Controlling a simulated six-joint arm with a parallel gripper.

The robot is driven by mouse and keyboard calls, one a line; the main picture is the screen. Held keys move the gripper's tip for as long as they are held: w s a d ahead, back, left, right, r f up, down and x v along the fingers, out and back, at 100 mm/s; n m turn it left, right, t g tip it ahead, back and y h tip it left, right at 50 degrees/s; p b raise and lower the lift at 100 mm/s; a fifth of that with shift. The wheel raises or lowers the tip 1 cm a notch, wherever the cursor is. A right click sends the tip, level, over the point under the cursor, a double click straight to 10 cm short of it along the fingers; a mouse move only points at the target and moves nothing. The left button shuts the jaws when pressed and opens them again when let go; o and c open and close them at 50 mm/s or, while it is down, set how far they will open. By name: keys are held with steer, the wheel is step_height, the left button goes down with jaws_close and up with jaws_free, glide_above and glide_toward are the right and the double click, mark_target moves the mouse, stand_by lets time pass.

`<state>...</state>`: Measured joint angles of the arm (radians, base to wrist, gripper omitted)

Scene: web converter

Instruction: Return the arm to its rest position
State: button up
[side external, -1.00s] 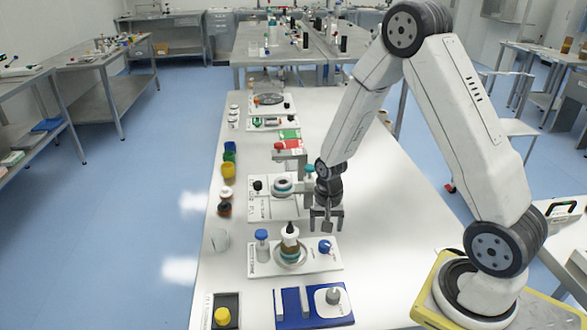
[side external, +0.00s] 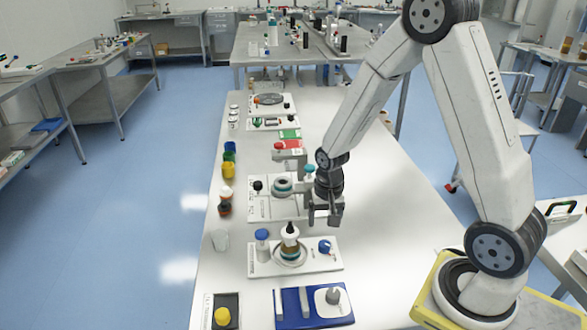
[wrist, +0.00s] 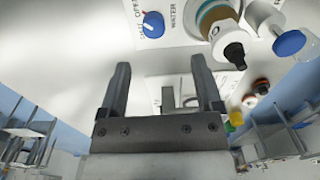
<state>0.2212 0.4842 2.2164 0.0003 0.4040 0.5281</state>
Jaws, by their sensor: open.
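My gripper (side external: 325,215) hangs from my arm above the white work table (side external: 385,235), with its fingers pointing down. It is beside the middle station plate and behind the front white plate (side external: 318,262). In the wrist view my gripper (wrist: 163,88) shows two dark fingers spread apart with nothing held between them. The front white plate carries a bottle with a black cap (side external: 290,240), a blue-capped vial (side external: 262,240) and a blue knob (side external: 324,247). The knob (wrist: 153,25) also shows in the wrist view.
A blue tray (side external: 293,310) lies at the table's front. A dark holder with a yellow-topped item (side external: 222,315) sits at front left. Several coloured caps and jars (side external: 229,165) line the left edge. The table's right side is clear.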

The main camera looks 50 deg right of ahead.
steer(key=s+a+r+n+t, duration=0.2)
steer(key=s+a+r+n, duration=0.4)
steer(key=a+r+n, duration=0.1)
steer(key=shift+a+r+n, duration=0.35)
steer(key=shift+r+n, duration=0.25)
steer(key=shift+n, duration=0.2)
